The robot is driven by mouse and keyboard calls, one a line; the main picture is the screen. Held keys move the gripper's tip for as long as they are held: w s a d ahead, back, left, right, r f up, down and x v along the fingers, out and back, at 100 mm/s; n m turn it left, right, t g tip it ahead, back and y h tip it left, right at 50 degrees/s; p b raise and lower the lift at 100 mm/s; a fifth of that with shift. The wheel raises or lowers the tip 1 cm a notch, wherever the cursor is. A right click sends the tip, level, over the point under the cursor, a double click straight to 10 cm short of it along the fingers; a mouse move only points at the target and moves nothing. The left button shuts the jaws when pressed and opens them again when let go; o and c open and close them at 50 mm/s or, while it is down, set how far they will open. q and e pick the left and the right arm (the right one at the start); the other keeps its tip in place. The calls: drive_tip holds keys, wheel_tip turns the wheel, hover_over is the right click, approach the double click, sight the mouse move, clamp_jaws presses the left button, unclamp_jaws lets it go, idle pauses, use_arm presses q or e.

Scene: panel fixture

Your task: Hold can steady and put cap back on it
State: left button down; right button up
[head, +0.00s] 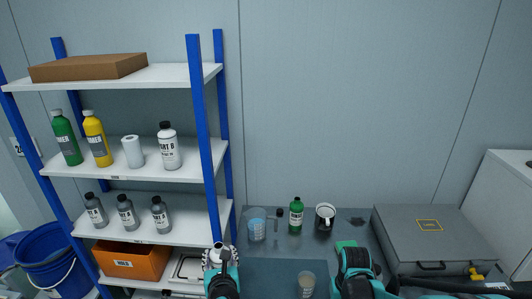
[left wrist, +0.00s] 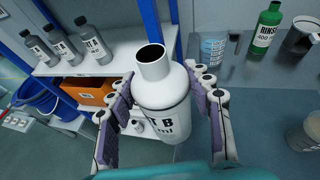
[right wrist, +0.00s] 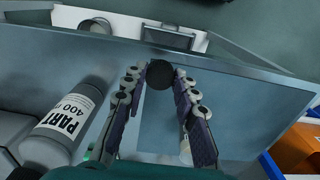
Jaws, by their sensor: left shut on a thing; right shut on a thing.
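A white can (left wrist: 162,95) with a dark open mouth and black lettering stands upright between the fingers of my left gripper (left wrist: 165,92). My left gripper is shut on its sides. In the head view the can (head: 218,248) is small and partly covered by my left gripper, in front of the shelf rack. A round black cap (right wrist: 160,74) is pinched between the fingertips of my right gripper (right wrist: 160,78). In the head view my right arm is low, right of the can, and the cap is hidden there. The cap is apart from the can.
A blue-posted rack (head: 203,120) with bottles stands left. The grey table (head: 270,270) holds a beaker (head: 257,225), a green bottle (head: 296,215), a mug (head: 325,217) and a cup (head: 306,285). A grey case (head: 430,240) sits right. A PART-labelled container (right wrist: 65,125) shows beside my right gripper.

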use_arm(q)
drive_tip(key=s+d+r+m+h, duration=0.2)
drive_tip(key=s+d+m+h, duration=0.2)
drive_tip(key=d, duration=0.6)
drive_tip(key=shift+s+r+m+t+h, duration=0.2)
drive_tip(key=shift+s+m+t+h, duration=0.1)
drive_tip(key=shift+h, duration=0.4)
use_arm(e)
drive_tip(key=w+a+r+n, duration=0.2)
drive_tip(key=w+a+r, duration=0.1)
drive_tip(key=a+r, duration=0.75)
drive_tip(key=w+a+r+n, duration=0.2)
drive_tip(key=w+a+r, duration=0.1)
drive_tip(key=a+r, duration=0.7)
drive_tip(key=s+a+r+n, duration=0.1)
drive_tip(key=a+r, duration=0.1)
drive_tip(key=r, duration=0.3)
drive_tip(key=s+a+r+n, duration=0.1)
drive_tip(key=s+a+r, duration=0.1)
drive_tip(key=r, duration=0.3)
drive_tip(key=shift+s+a, duration=0.3)
drive_tip(key=shift+a, duration=0.3)
drive_tip(key=shift+f, duration=1.9)
